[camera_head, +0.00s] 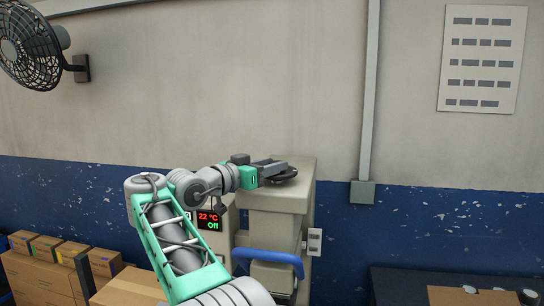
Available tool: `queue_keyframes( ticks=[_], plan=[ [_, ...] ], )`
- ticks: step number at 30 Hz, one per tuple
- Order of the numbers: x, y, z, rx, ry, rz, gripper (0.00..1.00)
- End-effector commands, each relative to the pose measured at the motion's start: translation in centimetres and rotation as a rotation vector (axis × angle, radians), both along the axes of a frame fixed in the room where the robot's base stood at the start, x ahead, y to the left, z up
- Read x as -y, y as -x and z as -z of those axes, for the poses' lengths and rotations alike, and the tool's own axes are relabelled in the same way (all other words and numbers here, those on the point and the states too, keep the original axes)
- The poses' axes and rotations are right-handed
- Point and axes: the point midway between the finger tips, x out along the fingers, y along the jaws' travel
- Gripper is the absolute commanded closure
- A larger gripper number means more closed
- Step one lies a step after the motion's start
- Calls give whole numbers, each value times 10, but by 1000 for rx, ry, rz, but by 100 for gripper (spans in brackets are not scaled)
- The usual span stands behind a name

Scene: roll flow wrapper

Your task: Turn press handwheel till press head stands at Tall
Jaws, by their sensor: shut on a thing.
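The beige press (307,190) stands against the wall in the middle of the view. A dark handwheel (288,178) lies flat on its top. My gripper (277,168) reaches in from the left at the wheel's height and is shut on the handwheel's rim. Part of the wheel is hidden behind the gripper. A small pale plate (315,241) sits on the press's right side; its marks are too small to read. I cannot make out the press head's height.
A display (209,219) reads 22 °C and Off. A blue bar (268,257) juts from the front of the machine. Cartons (45,275) stand at lower left, and a dark table (400,285) is at lower right. A fan (30,45) hangs at upper left.

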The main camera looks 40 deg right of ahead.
Motion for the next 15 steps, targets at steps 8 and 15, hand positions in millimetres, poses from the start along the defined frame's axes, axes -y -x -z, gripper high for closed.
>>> queue_keyframes(
  ticks=[8,15],
  plan=[
    [0,-1,-3,6,6,6,100],
    [0,-1,-4,6,7,6,56]
  ],
)
